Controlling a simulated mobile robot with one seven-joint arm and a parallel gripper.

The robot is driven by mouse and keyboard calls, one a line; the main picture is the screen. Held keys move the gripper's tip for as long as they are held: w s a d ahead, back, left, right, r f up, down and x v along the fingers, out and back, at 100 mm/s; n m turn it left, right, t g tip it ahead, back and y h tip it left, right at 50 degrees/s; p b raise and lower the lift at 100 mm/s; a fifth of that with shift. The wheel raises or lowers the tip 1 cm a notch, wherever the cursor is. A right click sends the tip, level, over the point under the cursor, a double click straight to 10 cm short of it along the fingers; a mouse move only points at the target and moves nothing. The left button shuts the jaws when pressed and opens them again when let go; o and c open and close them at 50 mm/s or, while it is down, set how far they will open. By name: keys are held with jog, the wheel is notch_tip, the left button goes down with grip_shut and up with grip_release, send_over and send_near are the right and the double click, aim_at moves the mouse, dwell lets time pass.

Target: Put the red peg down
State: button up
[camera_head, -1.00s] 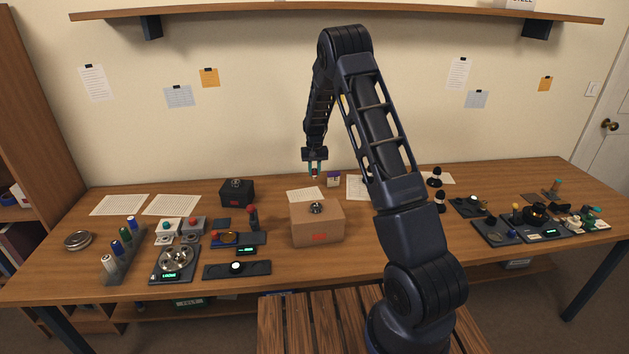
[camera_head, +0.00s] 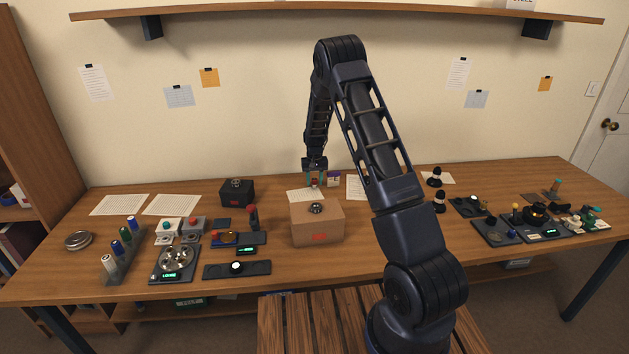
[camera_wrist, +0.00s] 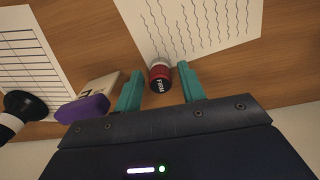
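The red peg (camera_wrist: 160,73) shows in the wrist view between my two teal fingertips. It has a dark lettered end towards the camera, a red band and a pale band. My gripper (camera_wrist: 162,85) is open, with a gap on each side of the peg. In the head view my gripper (camera_head: 315,181) is low over the back of the table, behind the brown box, with a bit of the red peg (camera_head: 315,184) between its fingers. The peg appears to stand on the table by the edge of a paper sheet (camera_wrist: 190,25); its base is hard to see.
A brown box (camera_head: 318,226) stands in front of my gripper. A small purple and white item (camera_head: 333,179) is close on its right; its purple part shows in the wrist view (camera_wrist: 82,108). A black round-headed piece (camera_wrist: 22,108) lies further left there. Bare wood (camera_wrist: 285,65) shows at right.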

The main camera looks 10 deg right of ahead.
aim_at(315, 179)
jog(key=shift+r, duration=0.1)
notch_tip(315, 179, up, 12)
jog(key=s+d+r+t, duration=0.1)
jog(key=s+d+r, duration=0.3)
jog(key=s+r, duration=0.75)
jog(key=s+d+r+t, duration=0.1)
jog(key=s+d+r, duration=0.3)
jog(key=s+r, duration=0.75)
jog(key=s+d+r+t, duration=0.1)
jog(key=s+d, duration=0.1)
jog(key=s, duration=1.1)
jog(key=s+d+r+t, duration=0.1)
jog(key=s+d, duration=0.1)
jog(key=s, duration=1.2)
jog(key=shift+s+d+r+t, duration=0.3)
